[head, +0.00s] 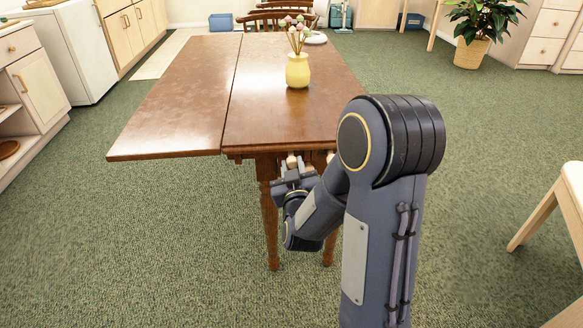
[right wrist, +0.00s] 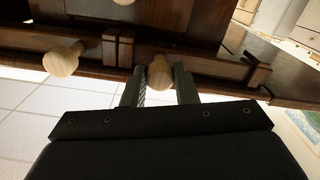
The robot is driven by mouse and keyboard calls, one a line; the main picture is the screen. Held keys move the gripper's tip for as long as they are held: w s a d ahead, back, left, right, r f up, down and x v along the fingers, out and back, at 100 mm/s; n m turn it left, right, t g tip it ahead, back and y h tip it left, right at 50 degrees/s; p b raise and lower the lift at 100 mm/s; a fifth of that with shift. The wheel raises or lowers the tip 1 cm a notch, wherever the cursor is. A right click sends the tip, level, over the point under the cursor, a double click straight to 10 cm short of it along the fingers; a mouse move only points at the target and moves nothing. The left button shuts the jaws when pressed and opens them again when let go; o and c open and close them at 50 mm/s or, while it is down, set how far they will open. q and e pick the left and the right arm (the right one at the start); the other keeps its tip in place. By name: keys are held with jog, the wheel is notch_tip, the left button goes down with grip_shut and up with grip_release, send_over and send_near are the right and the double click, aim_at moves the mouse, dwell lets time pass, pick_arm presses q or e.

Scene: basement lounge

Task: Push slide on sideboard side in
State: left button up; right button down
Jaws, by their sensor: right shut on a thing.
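The wooden drop-leaf table (head: 262,118) stands ahead, its left leaf (head: 178,95) raised level toward the left-hand cabinets. Round pale wooden knobs show at its near end, under the top. My right gripper (head: 291,172) is at this end, below the tabletop edge. In the right wrist view its fingers (right wrist: 159,88) are shut on a pale knob (right wrist: 160,73) in front of a dark wooden rail. A second knob (right wrist: 62,60) sits to the left, apart from the fingers. How far either slide sticks out is unclear. My left gripper is not in view.
A yellow vase (head: 298,71) with flowers and a white plate (head: 316,38) stand on the tabletop. A pale cabinet (head: 38,88) is at the left. A light wooden chair (head: 545,205) is at the right. Green carpet is clear around the table's near end.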

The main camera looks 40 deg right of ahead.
jog(key=c, duration=1.1)
grip_release()
jog(key=shift+s+d, duration=0.2)
jog(key=shift+d, duration=0.1)
jog(key=shift+c, duration=0.2)
jog(key=shift+a, duration=0.1)
jog(key=shift+s+a, duration=0.15)
jog(key=v, duration=0.7)
jog(key=shift+p, duration=0.4)
jog(key=shift+s, duration=0.1)
